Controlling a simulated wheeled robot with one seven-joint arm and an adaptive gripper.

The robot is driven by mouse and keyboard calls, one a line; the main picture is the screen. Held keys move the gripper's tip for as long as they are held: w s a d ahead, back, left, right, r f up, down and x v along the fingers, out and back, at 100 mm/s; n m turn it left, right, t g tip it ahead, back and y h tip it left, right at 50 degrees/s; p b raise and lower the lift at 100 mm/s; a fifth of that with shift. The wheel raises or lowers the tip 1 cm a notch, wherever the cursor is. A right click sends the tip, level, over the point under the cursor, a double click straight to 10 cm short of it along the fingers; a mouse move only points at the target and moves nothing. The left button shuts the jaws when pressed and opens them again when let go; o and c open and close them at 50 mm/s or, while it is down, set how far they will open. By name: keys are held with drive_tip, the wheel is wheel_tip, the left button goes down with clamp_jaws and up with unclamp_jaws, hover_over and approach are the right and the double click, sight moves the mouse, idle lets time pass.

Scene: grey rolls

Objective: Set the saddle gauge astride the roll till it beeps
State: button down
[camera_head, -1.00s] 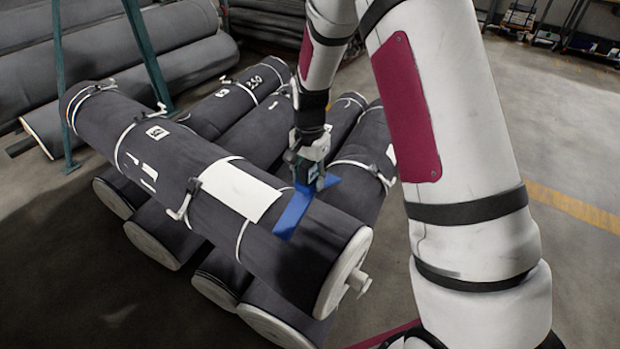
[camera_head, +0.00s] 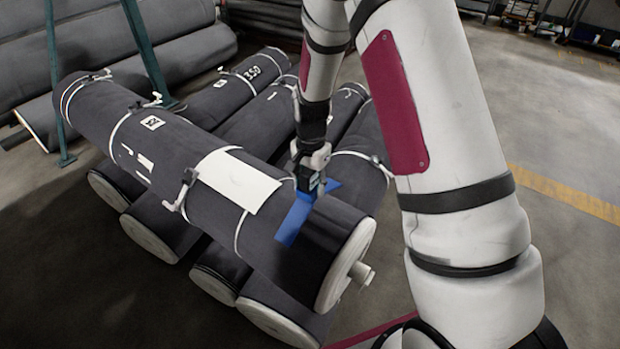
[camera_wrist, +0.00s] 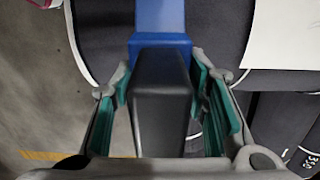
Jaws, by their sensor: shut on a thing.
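The blue saddle gauge (camera_head: 292,222) lies across the top of the upper dark grey roll (camera_head: 262,232), near the roll's pale right end. Its blue body looks in contact with the roll, but I cannot tell whether both legs touch. My gripper (camera_head: 309,178) is shut on the gauge's black handle. The wrist view shows the handle (camera_wrist: 162,90) between the green-padded fingers, with the blue gauge body (camera_wrist: 160,18) beyond it over the roll. No display or light on the gauge can be made out.
Several similar rolls (camera_head: 262,125) lie beneath and behind the upper roll. A white label (camera_head: 238,180) and straps with clamps (camera_head: 184,190) are on the upper roll, left of the gauge. A green post (camera_head: 147,50) stands at the back left. Open floor (camera_head: 560,130) lies to the right.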

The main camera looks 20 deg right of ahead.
drive_tip(key=shift+f+b, duration=1.15)
drive_tip(key=shift+f, duration=1.2)
drive_tip(key=shift+f+b, duration=0.35)
drive_tip(key=shift+f, duration=0.25)
drive_tip(key=c, duration=0.8)
unclamp_jaws()
drive_tip(key=shift+c, duration=0.2)
wheel_tip(320, 180, up, 12)
drive_tip(key=shift+r, duration=0.1)
